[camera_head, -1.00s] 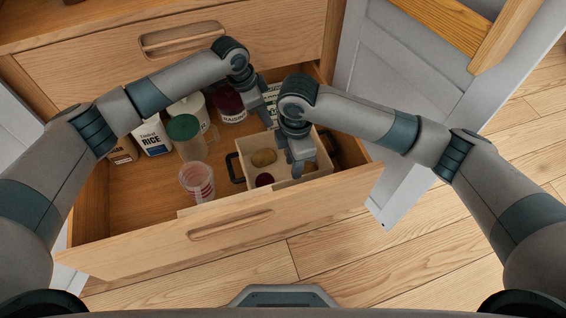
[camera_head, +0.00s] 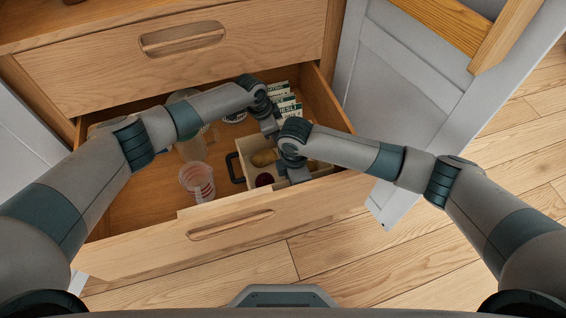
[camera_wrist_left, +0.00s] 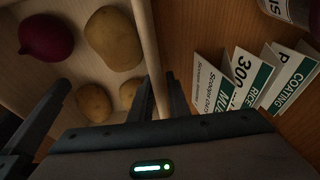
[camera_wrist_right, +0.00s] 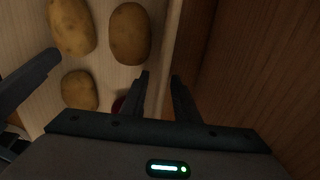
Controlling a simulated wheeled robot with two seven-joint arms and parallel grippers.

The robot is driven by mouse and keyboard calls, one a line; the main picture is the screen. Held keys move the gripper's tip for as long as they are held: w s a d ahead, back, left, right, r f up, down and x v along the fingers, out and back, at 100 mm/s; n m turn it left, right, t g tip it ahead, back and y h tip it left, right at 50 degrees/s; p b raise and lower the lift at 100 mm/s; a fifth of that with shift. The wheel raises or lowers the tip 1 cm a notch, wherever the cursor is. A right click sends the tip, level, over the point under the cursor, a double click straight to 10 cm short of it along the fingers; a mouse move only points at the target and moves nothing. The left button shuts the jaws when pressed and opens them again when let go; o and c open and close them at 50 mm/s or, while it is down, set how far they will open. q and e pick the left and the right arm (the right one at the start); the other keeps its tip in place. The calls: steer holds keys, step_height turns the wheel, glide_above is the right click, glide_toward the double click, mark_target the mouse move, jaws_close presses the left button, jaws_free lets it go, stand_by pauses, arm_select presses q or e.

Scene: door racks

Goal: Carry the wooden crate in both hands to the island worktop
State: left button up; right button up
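The pale wooden crate (camera_head: 244,147) sits in the open drawer and holds several potatoes and a dark red round vegetable (camera_head: 264,180). The arms hide part of the crate. The island worktop is not identifiable.
The drawer front (camera_head: 225,222) stands close in front of the crate. A clear measuring cup (camera_head: 198,182) and jars are left of it. Packets (camera_head: 286,100) stand behind it. A grey-white door panel (camera_head: 400,90) is at the right; wooden floor (camera_head: 350,250) lies in front.

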arm_select(q)
jaws_close()
arm_select(e)
jaws_close()
arm_select(q)
steer(key=shift+r, duration=0.1)
stand_by(1.1)
